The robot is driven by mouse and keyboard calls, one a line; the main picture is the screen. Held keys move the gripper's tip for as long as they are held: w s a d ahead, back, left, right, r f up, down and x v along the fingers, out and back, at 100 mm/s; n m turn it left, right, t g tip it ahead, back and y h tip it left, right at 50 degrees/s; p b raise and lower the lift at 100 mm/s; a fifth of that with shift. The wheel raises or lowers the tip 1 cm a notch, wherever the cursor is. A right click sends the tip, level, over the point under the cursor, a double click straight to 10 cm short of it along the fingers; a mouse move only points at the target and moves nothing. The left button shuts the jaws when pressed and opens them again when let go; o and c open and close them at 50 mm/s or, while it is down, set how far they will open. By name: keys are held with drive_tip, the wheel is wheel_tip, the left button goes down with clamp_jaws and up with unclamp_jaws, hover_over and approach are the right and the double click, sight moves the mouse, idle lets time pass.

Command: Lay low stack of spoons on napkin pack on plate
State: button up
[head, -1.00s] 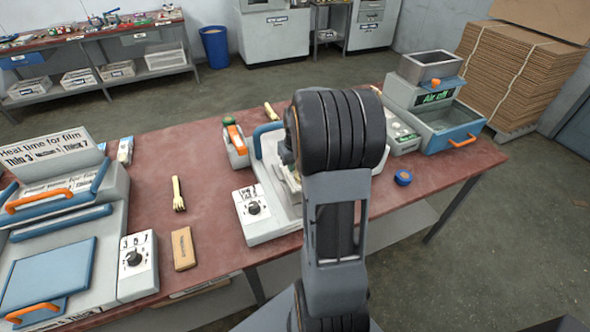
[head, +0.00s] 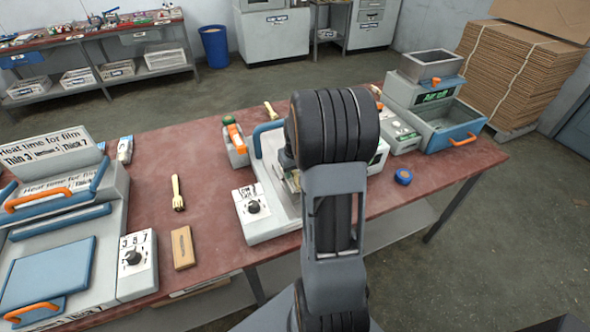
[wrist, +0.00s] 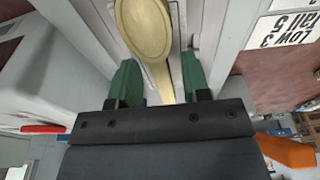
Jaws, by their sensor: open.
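A pale wooden spoon (wrist: 145,27) shows in the wrist view, its round bowl beyond my fingertips and its handle running back between them. It seems to be the top of the spoon stack; how many lie beneath I cannot tell. My gripper (wrist: 158,80) has its two green fingers apart, one on each side of the handle, with gaps. The grey press (head: 268,232) with a dial stands at the table's middle in the head view. My arm hides most of its bed and my gripper there. I cannot make out a napkin pack. A blue plate (head: 48,272) lies on the left machine.
The left machine (head: 105,225) has orange handles. A wooden fork (head: 177,193) and a wooden block (head: 183,248) lie between the machines. A blue roll (head: 403,177) and a grey machine with a tray (head: 450,125) are at right. The red tabletop (head: 150,165) is partly clear.

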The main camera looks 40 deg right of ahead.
drive_tip(key=shift+r, duration=0.15)
wheel_tip(320, 180, up, 11)
drive_tip(key=s, duration=0.2)
drive_tip(key=s+a+n, duration=0.1)
drive_tip(key=s+a, duration=0.2)
drive_tip(key=a, duration=0.4)
drive_tip(key=s+a+n+t, duration=0.1)
drive_tip(key=s+a, duration=0.3)
drive_tip(key=a, duration=0.3)
drive_tip(key=s+a+r+n+t, duration=0.1)
drive_tip(key=s+a, duration=0.3)
drive_tip(key=a, duration=0.3)
drive_tip(key=shift+r, duration=0.15)
